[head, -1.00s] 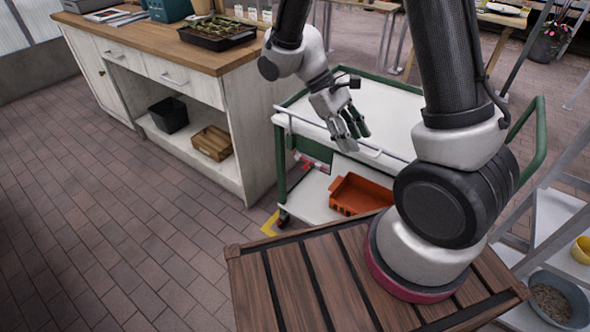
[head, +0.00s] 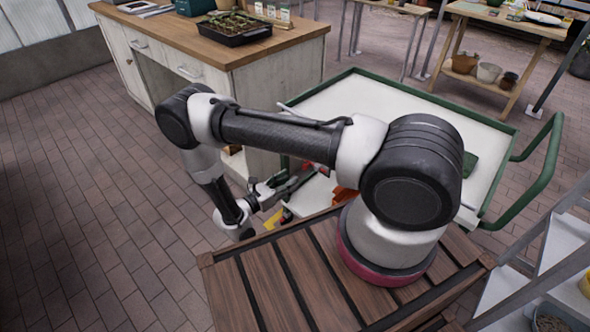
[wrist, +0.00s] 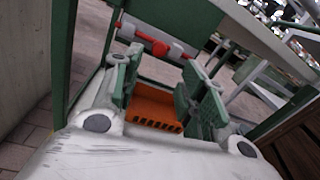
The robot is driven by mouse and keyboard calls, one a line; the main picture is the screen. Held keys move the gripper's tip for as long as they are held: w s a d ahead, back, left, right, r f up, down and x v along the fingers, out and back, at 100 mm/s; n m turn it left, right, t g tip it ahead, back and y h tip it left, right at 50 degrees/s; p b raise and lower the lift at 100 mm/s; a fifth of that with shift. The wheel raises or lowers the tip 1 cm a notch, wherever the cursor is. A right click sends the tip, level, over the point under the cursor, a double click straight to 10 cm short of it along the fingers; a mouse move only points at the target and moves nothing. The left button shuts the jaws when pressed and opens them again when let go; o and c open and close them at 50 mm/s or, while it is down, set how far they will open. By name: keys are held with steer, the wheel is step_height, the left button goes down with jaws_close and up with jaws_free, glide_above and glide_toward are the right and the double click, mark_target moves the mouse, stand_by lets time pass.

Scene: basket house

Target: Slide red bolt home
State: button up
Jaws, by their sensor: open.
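The red bolt (wrist: 160,48) shows in the wrist view as a red bar with a round red knob. It runs between pale brackets (wrist: 127,31) on the green end panel of the cart. My gripper (wrist: 164,68) is open, with its two green-padded fingers on either side of the view. The bolt appears beyond the fingertips, with nothing held between them; I cannot tell the exact gap. In the head view my gripper (head: 303,180) is low beside the near end of the cart (head: 390,105). My arm and gripper largely hide the bolt there.
An orange crate (wrist: 155,105) sits on the cart's lower shelf, below the bolt. Grey shelving (head: 560,245) is at the right. Brick floor at the left is clear.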

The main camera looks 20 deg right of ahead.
steer(key=x, duration=0.7)
steer(key=shift+w+d+r+t, duration=0.2)
steer(key=shift+w+r+t, duration=0.1)
steer(key=shift+w+r, duration=0.1)
steer(key=shift+c, duration=0.2)
jaws_close()
